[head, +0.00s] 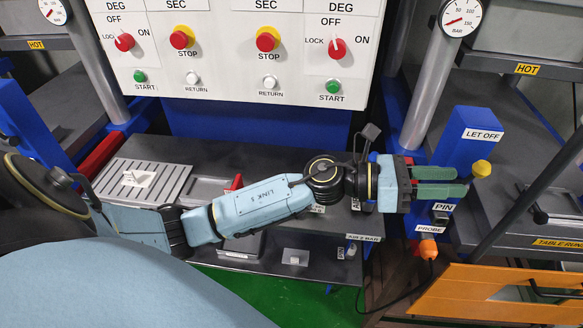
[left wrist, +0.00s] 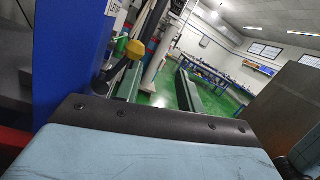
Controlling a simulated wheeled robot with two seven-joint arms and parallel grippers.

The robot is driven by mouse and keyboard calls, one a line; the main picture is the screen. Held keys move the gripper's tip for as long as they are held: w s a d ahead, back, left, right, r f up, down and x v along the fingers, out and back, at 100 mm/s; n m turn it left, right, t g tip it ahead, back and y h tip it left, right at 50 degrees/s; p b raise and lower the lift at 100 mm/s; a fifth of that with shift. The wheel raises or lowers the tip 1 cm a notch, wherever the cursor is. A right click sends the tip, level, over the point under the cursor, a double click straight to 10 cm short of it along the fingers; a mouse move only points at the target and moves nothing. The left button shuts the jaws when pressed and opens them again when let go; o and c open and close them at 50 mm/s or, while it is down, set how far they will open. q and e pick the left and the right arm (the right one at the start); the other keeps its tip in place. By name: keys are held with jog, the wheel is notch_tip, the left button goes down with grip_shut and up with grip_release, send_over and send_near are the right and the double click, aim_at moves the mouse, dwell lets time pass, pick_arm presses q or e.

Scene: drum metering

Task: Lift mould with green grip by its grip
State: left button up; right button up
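I cannot make out a mould with a green grip in either view; my left arm covers part of the bench. My left gripper (head: 437,181) reaches across to the right of the head view, beside the blue LET OFF post (head: 478,140). Its two green fingers are apart with nothing between them. In the left wrist view the fingers (left wrist: 158,88) also stand apart and empty, with the yellow knob (left wrist: 134,49) close by the left finger. My right gripper is not in view.
A dark bench (head: 245,155) carries a slotted grey tray (head: 150,182) and a small red part (head: 237,182). Small grey blocks (head: 295,257) lie on the lower shelf. A white control panel (head: 260,50) stands behind. An orange panel (head: 490,292) is at lower right.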

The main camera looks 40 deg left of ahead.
pick_arm(q)
jog(key=a+f+m+g+y, duration=0.7)
jog(key=f+m+g+y, duration=0.15)
jog(key=m, duration=0.75)
jog(key=w+a+m+g+y, duration=0.1)
jog(key=a+m+y, duration=0.3)
jog(key=a+y, duration=0.9)
jog(key=a+f+h, duration=0.1)
jog(key=f, duration=0.1)
jog(key=a+f+h, duration=0.1)
jog(key=f, duration=0.2)
jog(key=a+f+h, duration=0.1)
jog(key=f+h, duration=0.1)
jog(key=shift+a+f, duration=0.35)
jog(key=shift+a, duration=0.05)
notch_tip(320, 180, down, 5)
jog(key=shift+w+a+f, duration=0.1)
jog(key=shift+a, duration=0.05)
grip_shut()
